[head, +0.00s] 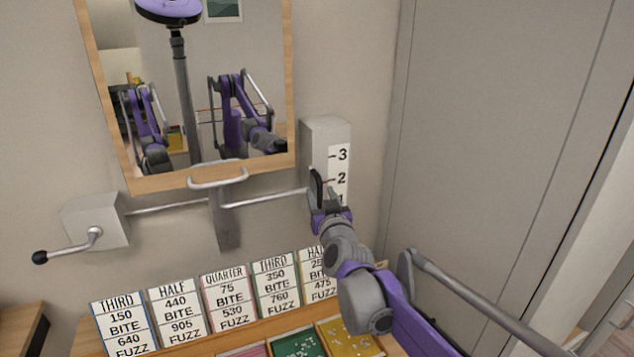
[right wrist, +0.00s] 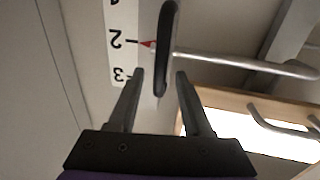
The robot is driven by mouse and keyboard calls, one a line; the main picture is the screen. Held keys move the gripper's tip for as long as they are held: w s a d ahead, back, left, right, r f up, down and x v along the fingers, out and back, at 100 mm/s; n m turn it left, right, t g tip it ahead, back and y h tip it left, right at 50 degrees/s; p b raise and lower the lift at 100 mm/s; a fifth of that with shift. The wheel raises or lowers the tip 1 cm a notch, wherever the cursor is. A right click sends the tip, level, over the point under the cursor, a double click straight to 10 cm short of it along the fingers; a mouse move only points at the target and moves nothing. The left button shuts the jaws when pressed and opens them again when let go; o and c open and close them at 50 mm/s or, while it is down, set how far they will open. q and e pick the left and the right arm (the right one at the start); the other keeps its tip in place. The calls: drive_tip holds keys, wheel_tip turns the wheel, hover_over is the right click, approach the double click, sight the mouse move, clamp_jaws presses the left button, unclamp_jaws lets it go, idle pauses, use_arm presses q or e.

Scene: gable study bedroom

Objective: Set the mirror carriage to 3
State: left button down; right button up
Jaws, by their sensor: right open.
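The wood-framed mirror (head: 110,130) hangs on the wall, with a metal bar handle (head: 218,178) at its lower edge. A metal rod (head: 265,199) runs from there to a grey box with a white scale (head: 340,165) marked 3, 2 and 1 downward. A black upright grip (head: 316,188) is at the rod's right end. In the right wrist view the scale is inverted, and a red pointer (right wrist: 148,44) stands at the 2 mark. My right gripper (right wrist: 160,73) is open, its fingertips on either side of the black grip's near end (right wrist: 166,40). Contact is unclear. My left gripper shows only as mirror reflection, if at all.
A grey box with a black-knobbed crank (head: 95,235) is on the wall at left. Below stand several number cards (head: 177,310) on a wooden ledge, with green and yellow trays (head: 297,345) in front. A plain grey panel (head: 490,130) fills the right side.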

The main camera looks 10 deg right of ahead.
drive_tip(key=w, duration=0.5)
drive_tip(key=shift+p, duration=0.4)
clamp_jaws()
idle(1.0)
